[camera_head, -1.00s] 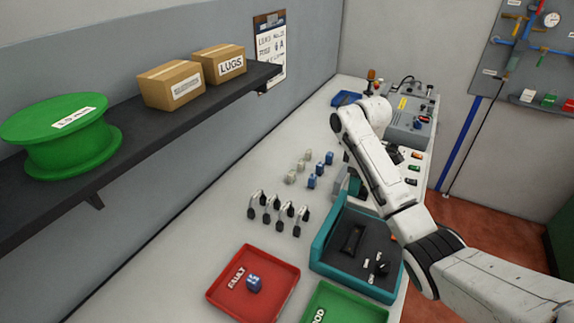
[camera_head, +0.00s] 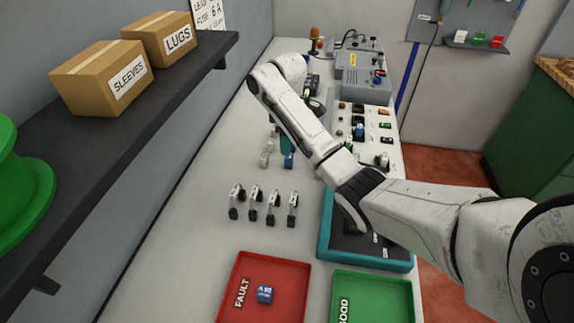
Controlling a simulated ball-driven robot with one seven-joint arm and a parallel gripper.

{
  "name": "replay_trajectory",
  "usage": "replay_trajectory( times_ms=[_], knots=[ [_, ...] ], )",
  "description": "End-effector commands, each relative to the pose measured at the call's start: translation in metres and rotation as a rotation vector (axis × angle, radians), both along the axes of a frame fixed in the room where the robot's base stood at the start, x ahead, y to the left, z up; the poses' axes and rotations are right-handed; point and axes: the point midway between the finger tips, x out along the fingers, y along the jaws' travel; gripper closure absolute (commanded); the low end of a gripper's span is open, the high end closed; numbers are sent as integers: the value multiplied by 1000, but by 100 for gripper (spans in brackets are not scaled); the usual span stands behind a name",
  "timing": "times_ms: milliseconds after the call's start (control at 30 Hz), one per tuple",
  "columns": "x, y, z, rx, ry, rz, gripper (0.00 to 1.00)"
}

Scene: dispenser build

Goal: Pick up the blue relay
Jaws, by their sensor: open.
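A small blue relay (camera_head: 289,160) stands on the bench beside whitish ones (camera_head: 264,160), just left of my forearm. Another blue block with white markings (camera_head: 265,294) lies in the red FAULT tray (camera_head: 300,272). A blue piece (camera_head: 359,131) also sits on the panel right of my arm. My gripper (camera_head: 313,88) shows only partly as dark parts beyond my wrist, over the far bench and apart from the near blue relay. It is open. My forearm hides part of the relay rows.
Several small levered parts (camera_head: 254,207) stand in a row. A teal-edged tray (camera_head: 324,240) and a green GOOD tray (camera_head: 400,284) lie at right. A grey machine (camera_head: 360,72) stands far back. A shelf (camera_head: 150,130) with boxes overhangs the left.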

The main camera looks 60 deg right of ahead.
Motion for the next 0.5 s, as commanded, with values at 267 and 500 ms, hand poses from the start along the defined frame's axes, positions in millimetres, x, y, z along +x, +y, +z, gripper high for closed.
replay_trajectory(
  times_ms=[267,500],
  knots=[
    [-2,-1,-31,2,3,-1,38],
    [-7,-5,-64,2,3,0,38]
  ],
)
